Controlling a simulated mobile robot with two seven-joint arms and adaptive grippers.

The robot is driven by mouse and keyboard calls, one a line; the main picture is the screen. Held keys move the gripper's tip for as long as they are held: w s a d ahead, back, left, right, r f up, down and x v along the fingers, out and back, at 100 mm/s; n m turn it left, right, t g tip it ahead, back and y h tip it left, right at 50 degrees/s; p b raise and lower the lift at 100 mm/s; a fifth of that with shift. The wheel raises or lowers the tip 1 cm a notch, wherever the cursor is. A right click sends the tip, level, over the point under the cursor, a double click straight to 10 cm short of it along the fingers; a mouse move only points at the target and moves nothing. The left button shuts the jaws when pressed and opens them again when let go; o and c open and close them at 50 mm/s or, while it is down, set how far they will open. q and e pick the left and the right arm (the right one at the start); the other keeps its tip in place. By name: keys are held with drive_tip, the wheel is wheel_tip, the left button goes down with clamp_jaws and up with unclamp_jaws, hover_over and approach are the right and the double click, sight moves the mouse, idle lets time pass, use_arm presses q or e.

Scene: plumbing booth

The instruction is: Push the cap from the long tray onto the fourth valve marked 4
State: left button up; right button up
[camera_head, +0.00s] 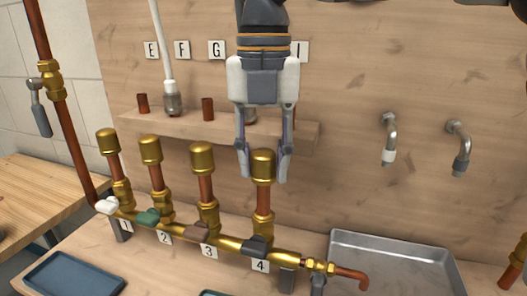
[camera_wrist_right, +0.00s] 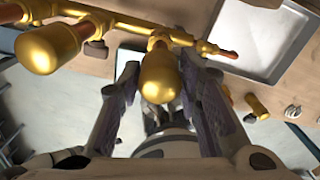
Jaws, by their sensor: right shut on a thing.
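My right gripper (camera_head: 264,172) points down over the fourth valve and is shut on a brass cap (camera_head: 263,160), one finger on each side. The cap sits in line at the top of the copper riser (camera_head: 264,198) of the valve with the dark handle (camera_head: 255,245), above the label 4 (camera_head: 260,265). I cannot tell how far down it is seated. In the right wrist view the cap (camera_wrist_right: 160,82) shows between the fingers of my right gripper (camera_wrist_right: 160,75). My left gripper is not in view.
Risers 1 to 3 carry brass caps (camera_head: 108,141), (camera_head: 150,150), (camera_head: 202,158). A wooden shelf (camera_head: 215,132) is behind the gripper. A grey metal tray (camera_head: 395,243) lies right. A blue tray (camera_head: 75,275) is front left. Two wall spouts (camera_head: 389,140) are at right.

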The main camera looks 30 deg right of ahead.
drive_tip(key=shift+f, duration=0.3)
drive_tip(key=o, duration=1.2)
drive_tip(key=shift+o, duration=0.2)
drive_tip(key=shift+r, duration=0.1)
wheel_tip(320, 180, up, 12)
wheel_tip(320, 180, up, 6)
hover_over(264, 151)
drive_tip(key=shift+a, duration=0.1)
